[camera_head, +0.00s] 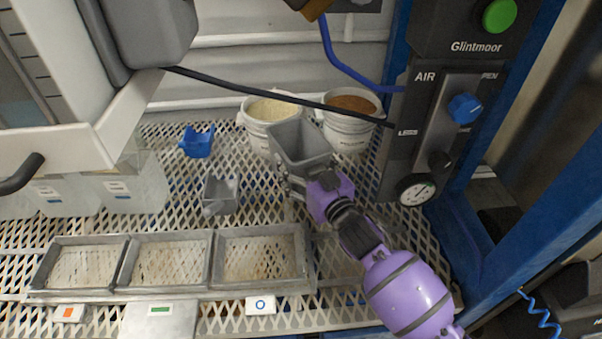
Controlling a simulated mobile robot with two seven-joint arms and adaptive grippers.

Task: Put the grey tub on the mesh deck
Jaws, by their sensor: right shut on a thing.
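A grey tub (302,146), open at the top, is in the grasp of my purple right gripper (291,182) near the middle of the picture. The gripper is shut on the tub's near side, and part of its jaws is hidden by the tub. The tub appears in front of two white buckets; I cannot tell whether its base touches the mesh deck (343,298). The deck is a pale metal grid spreading under most things here. My left gripper is not in view.
White buckets of pale (262,136) and brown material (349,135) stand behind the tub. A small grey scoop (220,194) and a blue scoop (197,142) lie left. A three-part tray (214,260) sits in front. An air panel (440,125) stands right. Bare mesh lies between scoop and tray.

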